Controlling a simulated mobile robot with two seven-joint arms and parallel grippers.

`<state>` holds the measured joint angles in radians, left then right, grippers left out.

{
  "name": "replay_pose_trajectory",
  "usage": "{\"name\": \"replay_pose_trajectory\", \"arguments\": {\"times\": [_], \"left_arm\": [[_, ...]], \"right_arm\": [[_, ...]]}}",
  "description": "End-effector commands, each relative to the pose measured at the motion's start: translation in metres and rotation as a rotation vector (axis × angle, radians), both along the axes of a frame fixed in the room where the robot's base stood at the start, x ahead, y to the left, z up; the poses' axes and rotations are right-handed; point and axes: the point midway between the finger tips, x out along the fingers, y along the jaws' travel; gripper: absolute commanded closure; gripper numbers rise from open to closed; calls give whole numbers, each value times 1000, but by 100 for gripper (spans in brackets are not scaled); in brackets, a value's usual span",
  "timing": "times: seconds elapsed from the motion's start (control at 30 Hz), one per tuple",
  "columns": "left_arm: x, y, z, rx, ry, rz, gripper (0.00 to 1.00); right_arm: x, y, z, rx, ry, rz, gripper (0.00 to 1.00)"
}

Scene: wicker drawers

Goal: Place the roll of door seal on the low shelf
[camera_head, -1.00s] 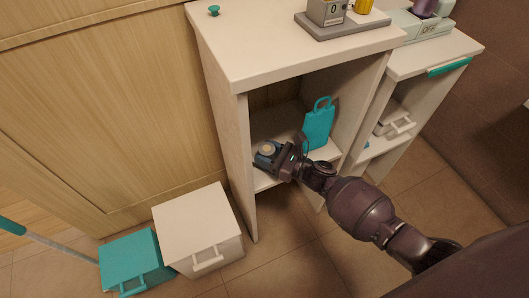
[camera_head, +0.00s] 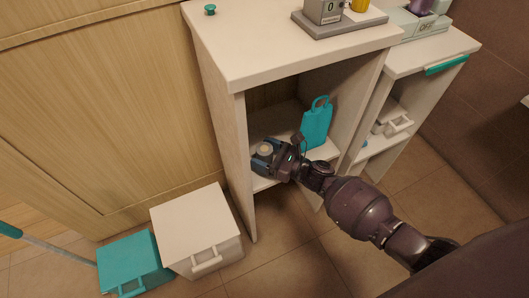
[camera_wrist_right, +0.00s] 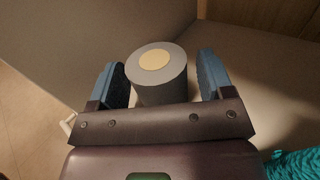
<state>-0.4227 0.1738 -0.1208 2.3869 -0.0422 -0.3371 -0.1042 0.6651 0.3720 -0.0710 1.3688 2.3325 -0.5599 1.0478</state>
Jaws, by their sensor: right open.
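The roll of door seal, a grey cylinder with a pale yellow top (camera_wrist_right: 157,72), stands upright on the low shelf in the right wrist view. In the head view the roll (camera_head: 264,149) is small and partly hidden by my gripper. The low shelf (camera_head: 262,184) is the board inside the white cabinet. My right gripper (camera_wrist_right: 160,85) is open, its two blue-padded fingers on either side of the roll, with a visible gap at each side. In the head view the right gripper (camera_head: 268,157) reaches into the cabinet just above the shelf. My left gripper is not in view.
A teal bag-shaped object (camera_head: 316,124) stands on the shelf right of my gripper. The cabinet's left wall (camera_head: 238,160) is close to the gripper. A white box (camera_head: 196,230) and a teal box (camera_head: 133,262) stand on the floor at left.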

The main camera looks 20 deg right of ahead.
Motion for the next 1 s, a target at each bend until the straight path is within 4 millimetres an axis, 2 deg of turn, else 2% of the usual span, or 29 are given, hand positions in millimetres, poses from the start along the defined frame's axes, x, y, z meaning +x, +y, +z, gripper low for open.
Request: {"name": "replay_pose_trajectory", "arguments": {"times": [0.07, 0.17, 0.63, 0.8, 1.0], "left_arm": [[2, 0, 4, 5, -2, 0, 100], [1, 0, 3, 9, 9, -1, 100], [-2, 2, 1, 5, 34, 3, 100], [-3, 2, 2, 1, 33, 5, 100], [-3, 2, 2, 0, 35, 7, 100]], "right_arm": [[1, 0, 7, 0, -4, 0, 26], [-10, -9, 5, -1, -1, -1, 26], [-76, -63, 4, -1, -1, -1, 26], [-89, -73, 4, -1, -1, -1, 26], [-93, -76, 3, -1, -1, 0, 26]]}}
